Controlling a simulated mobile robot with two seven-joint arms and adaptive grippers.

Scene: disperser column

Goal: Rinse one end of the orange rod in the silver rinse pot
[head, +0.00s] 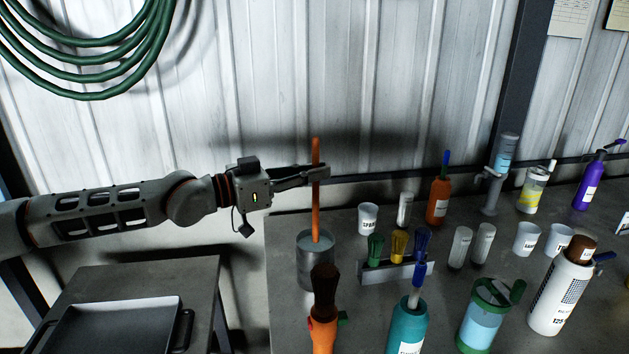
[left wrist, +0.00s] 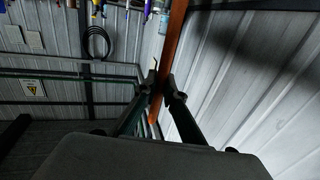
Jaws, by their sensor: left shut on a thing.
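The orange rod (head: 316,190) stands nearly upright, and its lower end is inside the mouth of the silver rinse pot (head: 316,268). The pot stands near the left end of the bench. How deep the rod reaches inside the pot is hidden by the wall. My left gripper (head: 318,173) is shut on the rod above its middle, with the arm coming in from the left. In the left wrist view the rod (left wrist: 172,45) passes between the two fingertips (left wrist: 165,95). My right gripper is in neither view.
Right of the pot are a white cup (head: 368,218) and a rack of coloured brushes (head: 399,268). More bottles fill the right side. A tray (head: 115,328) lies on a lower left table.

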